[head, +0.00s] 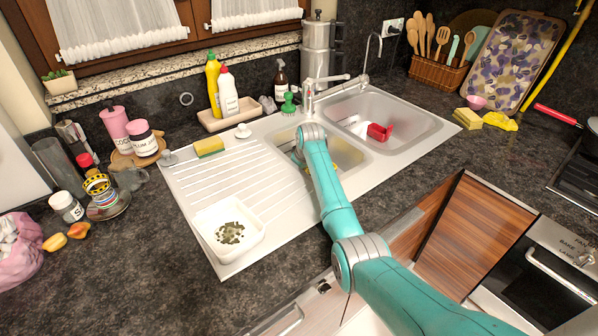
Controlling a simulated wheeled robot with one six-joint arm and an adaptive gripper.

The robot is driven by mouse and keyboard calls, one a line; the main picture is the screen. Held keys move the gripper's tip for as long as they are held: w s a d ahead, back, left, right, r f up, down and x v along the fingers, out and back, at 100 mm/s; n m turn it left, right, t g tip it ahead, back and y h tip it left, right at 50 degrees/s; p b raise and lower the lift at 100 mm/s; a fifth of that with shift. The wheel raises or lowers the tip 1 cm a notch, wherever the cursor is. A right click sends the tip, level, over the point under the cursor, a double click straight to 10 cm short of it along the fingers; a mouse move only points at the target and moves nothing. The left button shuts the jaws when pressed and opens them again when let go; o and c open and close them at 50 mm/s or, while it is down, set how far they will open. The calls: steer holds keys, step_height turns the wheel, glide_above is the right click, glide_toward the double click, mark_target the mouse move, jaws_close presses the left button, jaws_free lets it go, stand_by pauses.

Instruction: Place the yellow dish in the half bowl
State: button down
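The half bowl (350,157) is the smaller basin of the steel sink, left of the large basin. No other yellow thing in view is plainly a dish.
The large basin holds a red item (379,132). A yellow sponge (209,147) and a white tray (228,231) lie on the drainboard (215,180). Bottles (228,92), a green brush (288,104) and the tap (309,95) stand behind. A drawer stands open in front.

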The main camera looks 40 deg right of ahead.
steer(key=c, duration=1.3)
jaws_free()
steer(key=v, duration=1.2)
